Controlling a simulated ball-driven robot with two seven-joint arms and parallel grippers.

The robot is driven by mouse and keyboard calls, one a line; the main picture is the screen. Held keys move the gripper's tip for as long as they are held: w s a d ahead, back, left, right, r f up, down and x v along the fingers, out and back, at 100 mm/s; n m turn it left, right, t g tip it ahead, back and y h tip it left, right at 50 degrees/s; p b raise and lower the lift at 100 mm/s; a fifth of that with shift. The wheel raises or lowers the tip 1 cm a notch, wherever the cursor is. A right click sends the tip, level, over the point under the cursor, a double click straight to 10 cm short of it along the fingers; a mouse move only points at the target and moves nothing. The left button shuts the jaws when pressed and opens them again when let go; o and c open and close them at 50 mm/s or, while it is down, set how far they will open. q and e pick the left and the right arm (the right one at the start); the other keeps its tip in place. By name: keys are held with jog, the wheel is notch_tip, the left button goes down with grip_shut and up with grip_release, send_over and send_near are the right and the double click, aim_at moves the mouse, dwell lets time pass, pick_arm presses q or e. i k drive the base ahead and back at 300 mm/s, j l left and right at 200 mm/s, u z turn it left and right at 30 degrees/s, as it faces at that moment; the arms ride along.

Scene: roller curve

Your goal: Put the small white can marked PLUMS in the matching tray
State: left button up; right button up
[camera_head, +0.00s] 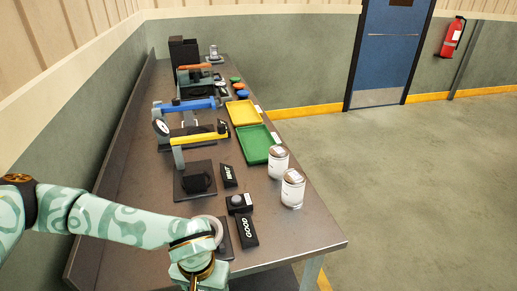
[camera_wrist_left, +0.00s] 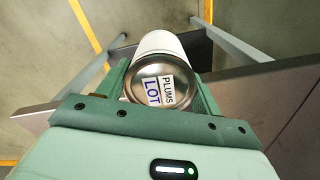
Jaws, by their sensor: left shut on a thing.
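My left gripper (camera_wrist_left: 163,88) is shut on a white can (camera_wrist_left: 161,42), whose metal lid carries a label reading PLUMS LOT. In the wrist view the can is over the table's edge, with floor and table legs behind it. In the head view my left gripper (camera_head: 196,272) is at the near end of the table, and the can cannot be made out there. A green tray (camera_head: 257,145) and a yellow tray (camera_head: 243,113) lie along the table's right side. White cards beside them are too small to read. My right gripper is not in view.
Two other white cans (camera_head: 292,190) (camera_head: 278,163) stand by the table's right edge. Black blocks marked GOOD (camera_head: 244,232) and apparently WAIT (camera_head: 228,176) lie nearby. Yellow-armed (camera_head: 198,136) and blue-armed (camera_head: 188,105) devices stand left of the trays. The near right table corner is clear.

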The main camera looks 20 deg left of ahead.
aim_at(262, 152)
jog(key=i+l+z, duration=0.2)
jog(key=l, duration=0.2)
jog(key=i+l+z, duration=0.15)
jog(key=l, duration=0.2)
jog(key=i+l+z, duration=0.2)
jog(key=l, duration=0.2)
jog(key=i+l+z, duration=0.3)
jog(key=i+l, duration=0.55)
jog(key=i, duration=0.15)
jog(key=i+u, duration=0.25)
jog(key=u, duration=0.15)
jog(key=i+j+u, duration=0.1)
jog(key=i+u, duration=0.15)
jog(key=u, duration=0.15)
jog(key=i+l+u, duration=0.1)
jog(key=u, duration=0.3)
jog(key=i+l+u, duration=0.15)
jog(key=i+u, duration=0.65)
jog(key=i+l+u, duration=0.2)
jog(key=u, duration=0.25)
jog(key=i+l+u, duration=0.55)
jog(key=u, duration=0.25)
jog(key=i+l+u, duration=0.15)
jog(key=l+u, duration=0.3)
